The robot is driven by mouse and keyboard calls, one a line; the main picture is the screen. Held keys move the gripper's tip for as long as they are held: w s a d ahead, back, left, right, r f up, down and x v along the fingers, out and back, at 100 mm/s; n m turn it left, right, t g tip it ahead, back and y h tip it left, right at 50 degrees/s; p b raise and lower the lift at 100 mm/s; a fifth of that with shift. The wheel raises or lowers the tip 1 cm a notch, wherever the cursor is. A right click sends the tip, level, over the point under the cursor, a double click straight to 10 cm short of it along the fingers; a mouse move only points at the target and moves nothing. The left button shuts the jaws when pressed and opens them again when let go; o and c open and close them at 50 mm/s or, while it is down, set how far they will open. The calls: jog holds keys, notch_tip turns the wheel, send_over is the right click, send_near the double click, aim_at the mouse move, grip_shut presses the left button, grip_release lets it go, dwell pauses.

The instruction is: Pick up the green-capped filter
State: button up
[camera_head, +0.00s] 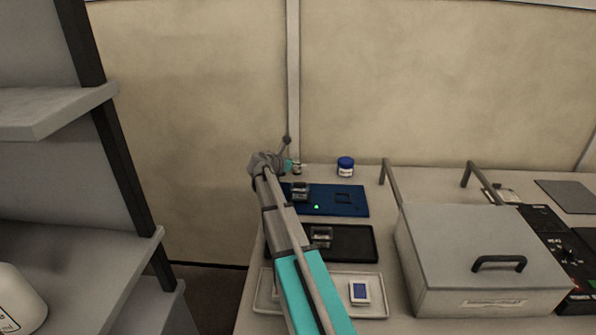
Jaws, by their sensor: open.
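My arm reaches from the bottom of the head view to the back left of the bench. My gripper (290,163) is at its far end, above the back left corner, small and partly hidden by the wrist; it is open. A small dark box-like item with a greenish top (300,190) sits on the left part of the blue tray (352,202), just in front of the gripper and apart from it. It may be the green-capped filter, but it is too small to be sure. A bright green spot (316,207) shows on the same tray.
A black tray (362,245) holds a small clear-and-dark item (321,236). A white tray (375,309) holds a white-and-blue item (360,292). A blue-lidded jar (345,167) stands behind. A large grey lidded box (480,260) blocks the right. Shelves (60,112) stand left.

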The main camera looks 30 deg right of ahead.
jog(key=shift+w+d+f, duration=0.1)
jog(key=shift+d+f, duration=0.05)
jog(key=shift+d, duration=0.15)
dwell(0.4)
jog(key=c, duration=1.1)
jog(key=shift+c, duration=0.2)
notch_tip(320, 180, up, 3)
jog(key=p, duration=0.2)
jog(key=shift+p, duration=0.35)
jog(key=s+d+r+p, duration=0.4)
jog(key=s+r+p, duration=0.6)
jog(key=s, duration=0.3)
jog(key=shift+s+d, duration=0.2)
jog(key=shift+s, duration=0.05)
